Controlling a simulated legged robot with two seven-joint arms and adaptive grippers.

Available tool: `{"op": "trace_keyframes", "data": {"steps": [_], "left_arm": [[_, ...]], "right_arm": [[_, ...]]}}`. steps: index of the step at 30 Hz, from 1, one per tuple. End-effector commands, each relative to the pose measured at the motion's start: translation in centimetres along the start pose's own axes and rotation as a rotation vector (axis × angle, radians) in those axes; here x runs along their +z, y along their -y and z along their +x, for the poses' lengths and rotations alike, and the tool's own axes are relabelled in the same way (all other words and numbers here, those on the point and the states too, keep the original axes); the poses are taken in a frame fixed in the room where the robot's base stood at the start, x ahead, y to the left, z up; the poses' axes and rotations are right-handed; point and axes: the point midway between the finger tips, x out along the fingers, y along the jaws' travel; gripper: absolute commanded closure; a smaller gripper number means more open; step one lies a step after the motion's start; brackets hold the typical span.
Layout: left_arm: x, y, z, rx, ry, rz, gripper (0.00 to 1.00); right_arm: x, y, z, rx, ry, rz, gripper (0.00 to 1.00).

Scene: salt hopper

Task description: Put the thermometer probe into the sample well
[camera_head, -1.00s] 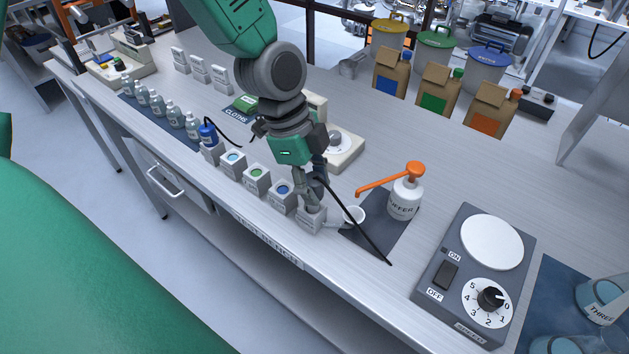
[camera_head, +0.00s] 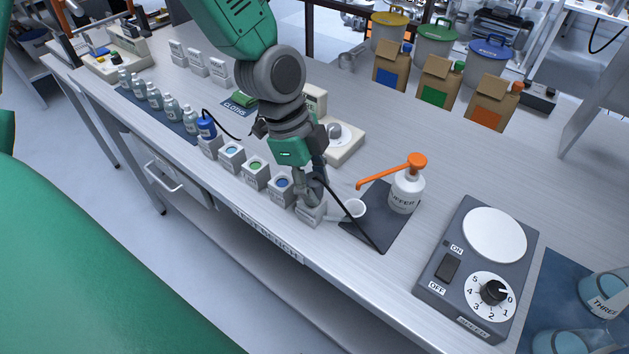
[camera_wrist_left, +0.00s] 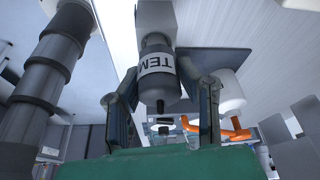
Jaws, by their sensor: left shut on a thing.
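A grey cylinder with a white label reading "TEM" (camera_wrist_left: 158,72), apparently the thermometer probe, stands between my left gripper's fingers in the left wrist view. In the head view my left gripper (camera_head: 311,192) is shut on it, fingers pointing down at the front-most block (camera_head: 309,213) of a row. The fingers hide most of the probe and the block's top; I cannot tell how the probe sits in it. A black cable runs from the gripper down to the right. Other blocks with coloured round tops, light blue (camera_head: 232,154), green (camera_head: 255,168) and dark blue (camera_head: 281,185), stand alongside. My right gripper is not in view.
A blue-capped probe (camera_head: 206,127) stands at the row's far end. A hotplate (camera_head: 477,268) is farther right. The bench's front edge is close to the row.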

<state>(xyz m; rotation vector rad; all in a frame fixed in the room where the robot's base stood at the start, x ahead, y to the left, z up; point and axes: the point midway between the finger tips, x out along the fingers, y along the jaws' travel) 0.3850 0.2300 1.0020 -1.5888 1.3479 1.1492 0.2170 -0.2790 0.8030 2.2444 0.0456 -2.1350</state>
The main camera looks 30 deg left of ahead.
Motion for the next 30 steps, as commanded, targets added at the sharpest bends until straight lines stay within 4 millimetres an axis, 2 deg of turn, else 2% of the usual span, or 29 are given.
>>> {"op": "trace_keyframes", "data": {"steps": [29, 30], "left_arm": [[0.4, -0.1, 1.7, 0.002, -0.002, 0.003, 1.00], [0.3, -0.1, 1.7, 0.002, -0.002, 0.003, 0.60]], "right_arm": [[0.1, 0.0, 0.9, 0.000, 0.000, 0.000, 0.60], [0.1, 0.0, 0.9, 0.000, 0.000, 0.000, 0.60]]}}
